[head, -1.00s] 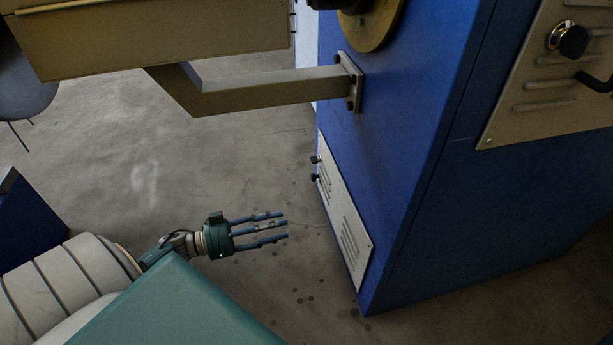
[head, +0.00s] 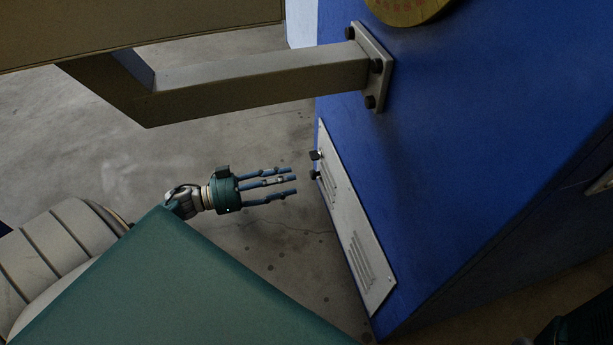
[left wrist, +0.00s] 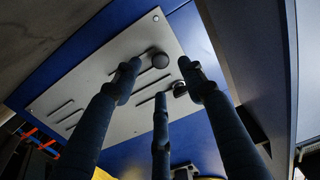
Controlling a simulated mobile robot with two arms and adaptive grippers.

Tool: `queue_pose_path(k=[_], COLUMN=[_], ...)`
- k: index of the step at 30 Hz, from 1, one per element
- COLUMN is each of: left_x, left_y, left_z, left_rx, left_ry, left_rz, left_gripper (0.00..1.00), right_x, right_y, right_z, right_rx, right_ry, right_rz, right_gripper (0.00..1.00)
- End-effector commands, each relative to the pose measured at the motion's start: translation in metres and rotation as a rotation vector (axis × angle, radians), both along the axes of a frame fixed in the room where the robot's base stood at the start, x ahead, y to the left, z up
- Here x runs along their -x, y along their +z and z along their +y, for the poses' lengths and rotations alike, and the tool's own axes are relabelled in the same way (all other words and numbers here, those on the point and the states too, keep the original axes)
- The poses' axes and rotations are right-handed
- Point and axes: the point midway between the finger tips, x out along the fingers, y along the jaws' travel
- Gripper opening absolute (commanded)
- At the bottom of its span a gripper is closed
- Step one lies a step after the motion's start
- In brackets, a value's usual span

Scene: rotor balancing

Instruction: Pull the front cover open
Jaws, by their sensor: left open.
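The front cover (head: 350,222) is a grey vented panel low on the blue cabinet (head: 450,130), lying flat against it. A black knob (head: 315,175) and a small latch (head: 316,155) stand out near its upper end. The left wrist view also shows the cover (left wrist: 105,60), with the round knob (left wrist: 159,60) and the latch (left wrist: 180,88) seen between and beyond my fingers. My left gripper (head: 290,180) is open and empty, its three fingers pointing at the knob and a short gap away in the head view.
A grey beam (head: 260,82) is bolted to the cabinet above my left gripper and runs left to a large tan box-like part (head: 130,25). The concrete floor (head: 290,235) around and below the gripper is clear.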

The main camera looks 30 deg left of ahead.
Motion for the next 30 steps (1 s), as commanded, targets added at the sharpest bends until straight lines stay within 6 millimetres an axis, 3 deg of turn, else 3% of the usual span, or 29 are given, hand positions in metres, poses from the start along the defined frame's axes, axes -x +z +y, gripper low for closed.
queue_pose_path(k=[3, 9, 22, 28, 30], left_x=[-0.018, -0.04, -0.049, -0.049, -0.049], left_y=[-0.004, -0.003, 0.0, 0.0, 0.0], left_z=[-0.016, -0.034, -0.041, -0.041, -0.041], left_rx=[0.0, 0.001, 0.0, 0.0, 0.0], left_ry=[-0.002, 0.0, 0.002, 0.001, 0.001], left_rz=[-0.005, -0.002, 0.0, 0.0, 0.0], left_gripper=[0.41, 0.41, 0.41, 0.04, 0.0], right_x=[0.0, 0.0, 0.0, 0.0, 0.0], right_y=[-0.017, -0.03, -0.032, -0.032, -0.033], right_z=[0.0, 0.0, 0.0, 0.0, 0.0], right_rx=[0.0, 0.0, 0.001, 0.001, 0.001], right_ry=[0.0, 0.0, 0.0, 0.0, 0.0], right_rz=[0.001, 0.001, 0.0, 0.0, 0.0], right_gripper=[0.4, 0.4, 0.4, 0.4, 0.4])
